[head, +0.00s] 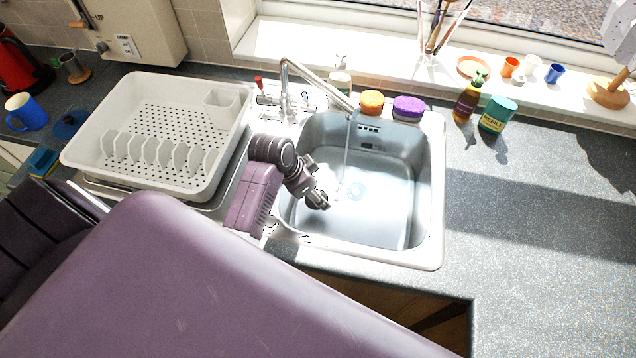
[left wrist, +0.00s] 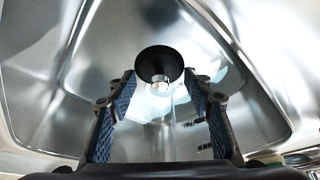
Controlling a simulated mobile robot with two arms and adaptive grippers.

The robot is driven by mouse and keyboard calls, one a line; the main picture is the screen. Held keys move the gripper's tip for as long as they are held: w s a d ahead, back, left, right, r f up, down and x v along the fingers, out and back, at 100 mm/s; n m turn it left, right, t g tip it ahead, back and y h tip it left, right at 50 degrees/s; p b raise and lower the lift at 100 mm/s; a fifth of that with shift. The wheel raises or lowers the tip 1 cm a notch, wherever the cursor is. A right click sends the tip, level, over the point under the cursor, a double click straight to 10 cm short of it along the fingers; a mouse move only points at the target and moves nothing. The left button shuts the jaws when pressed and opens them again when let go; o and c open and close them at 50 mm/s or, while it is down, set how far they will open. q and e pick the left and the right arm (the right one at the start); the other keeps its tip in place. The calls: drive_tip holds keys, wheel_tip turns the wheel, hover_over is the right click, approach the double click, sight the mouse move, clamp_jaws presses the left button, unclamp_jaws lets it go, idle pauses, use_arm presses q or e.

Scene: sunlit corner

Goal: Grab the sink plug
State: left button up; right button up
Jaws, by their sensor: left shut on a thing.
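The sink plug (left wrist: 159,62) is a black round piece held between the fingertips of my left gripper (left wrist: 160,82) in the left wrist view. In the head view, my left gripper (head: 314,190) is over the left part of the steel sink basin (head: 385,215), and the dark plug (head: 318,200) shows at its tip. Its height above the basin floor is hard to tell. The round drain (head: 356,191) lies to the right of the gripper. My right gripper is in neither view.
The tap (head: 285,90) arches over the basin, with a thin pale line below its spout. A white dish rack (head: 125,85) stands at left. Orange and purple round items, a bottle (head: 466,104) and a teal-lidded container (head: 497,115) stand behind. The right counter is mostly clear.

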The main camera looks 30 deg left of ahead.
use_arm(q)
drive_tip(key=shift+r+p, duration=2.9)
drive_tip(key=shift+r, duration=0.2)
drive_tip(key=shift+w+r, duration=0.1)
drive_tip(key=shift+r, duration=0.2)
drive_tip(key=shift+r+b, duration=0.35)
drive_tip(key=shift+r, duration=1.35)
drive_tip(key=shift+r, duration=0.35)
drive_tip(key=shift+d, duration=0.1)
